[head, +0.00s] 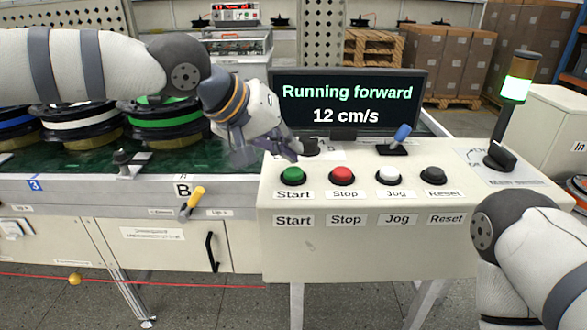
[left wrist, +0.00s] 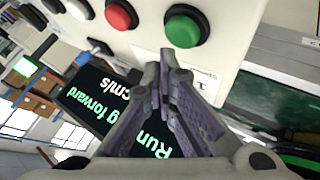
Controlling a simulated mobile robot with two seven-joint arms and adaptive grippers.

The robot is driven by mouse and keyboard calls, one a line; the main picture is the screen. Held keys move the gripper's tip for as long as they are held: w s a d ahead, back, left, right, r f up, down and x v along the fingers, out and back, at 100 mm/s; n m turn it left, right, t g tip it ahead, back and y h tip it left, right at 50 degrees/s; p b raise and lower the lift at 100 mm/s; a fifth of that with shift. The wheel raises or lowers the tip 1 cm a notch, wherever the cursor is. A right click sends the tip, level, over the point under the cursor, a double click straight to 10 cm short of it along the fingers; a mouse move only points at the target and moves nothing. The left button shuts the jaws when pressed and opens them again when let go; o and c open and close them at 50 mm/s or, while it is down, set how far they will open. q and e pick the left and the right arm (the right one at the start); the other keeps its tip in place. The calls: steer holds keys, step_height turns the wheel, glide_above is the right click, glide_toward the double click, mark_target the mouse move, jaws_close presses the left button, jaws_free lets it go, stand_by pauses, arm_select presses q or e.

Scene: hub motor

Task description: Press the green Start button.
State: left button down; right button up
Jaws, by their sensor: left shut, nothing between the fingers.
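The green Start button (head: 292,176) sits at the left end of the button row on the white control panel (head: 360,240). It also shows in the left wrist view (left wrist: 187,26), just beyond my fingertips. My left gripper (head: 288,153) is shut and empty, above and behind the Start button. A gap seems to remain between the fingertips and the button, but its size is hard to tell. The display (head: 347,103) reads "Running forward 12 cm/s". A lamp (head: 516,88) glows green at the right. My right arm enters at the lower right; its gripper is out of view.
The red Stop (head: 342,176), white Jog (head: 388,175) and black Reset (head: 433,175) buttons stand right of Start. A blue-tipped lever (head: 401,135) rises behind Jog. A yellow-handled lever (head: 193,199) is on the conveyor's front. Black spools (head: 170,124) stand on the green belt at left.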

mark_target(289, 169)
arm_select(q)
steer(key=shift+r, duration=2.5)
